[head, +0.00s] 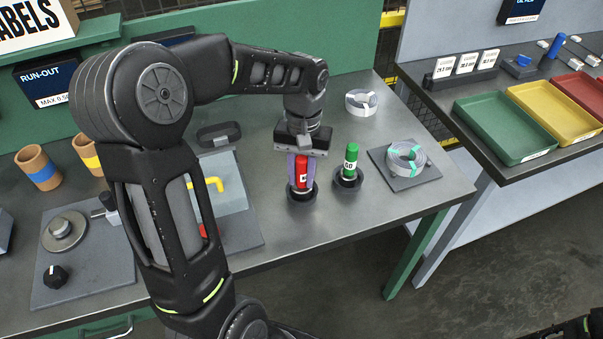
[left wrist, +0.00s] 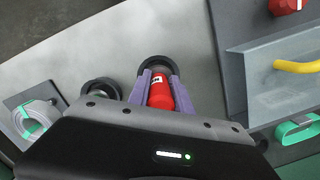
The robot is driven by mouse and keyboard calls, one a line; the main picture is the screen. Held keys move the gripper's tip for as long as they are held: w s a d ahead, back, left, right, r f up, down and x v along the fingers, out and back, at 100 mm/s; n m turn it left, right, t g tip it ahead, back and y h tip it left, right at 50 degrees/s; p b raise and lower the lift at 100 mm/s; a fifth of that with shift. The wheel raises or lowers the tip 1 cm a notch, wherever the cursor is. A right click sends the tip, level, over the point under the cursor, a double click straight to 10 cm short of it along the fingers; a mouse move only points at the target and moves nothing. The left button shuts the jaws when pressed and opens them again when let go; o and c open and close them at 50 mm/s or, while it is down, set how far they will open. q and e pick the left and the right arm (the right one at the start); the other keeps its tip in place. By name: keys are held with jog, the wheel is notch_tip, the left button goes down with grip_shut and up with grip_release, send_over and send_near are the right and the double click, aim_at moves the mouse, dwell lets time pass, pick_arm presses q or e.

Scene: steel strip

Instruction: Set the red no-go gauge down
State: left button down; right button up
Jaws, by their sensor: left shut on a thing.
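The red no-go gauge (head: 301,172) stands upright in the head view, its lower end at a round black holder (head: 302,194) on the steel bench. My left gripper (head: 301,180) comes down from above and is shut on the red gauge, with its purple fingers on either side. The left wrist view also shows the red gauge (left wrist: 161,93) between the fingers, with the black ring of the holder around its far end. I cannot tell whether the gauge is fully seated.
A green gauge (head: 351,158) stands in a second black holder (head: 348,180) just right. A coil of strip (head: 405,157) lies on a grey mat farther right. A fixture with a yellow handle (head: 213,184) is to the left. The bench front is clear.

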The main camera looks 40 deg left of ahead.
aim_at(302, 157)
pick_arm(q)
jog(key=shift+f, duration=0.25)
jog(key=c, duration=1.1)
grip_release()
jog(key=r, duration=0.5)
jog(key=w+r+b, duration=0.1)
jog(key=r, duration=0.1)
jog(key=shift+a+r, duration=0.15)
jog(key=shift+r, duration=0.25)
jog(key=shift+s, duration=0.1)
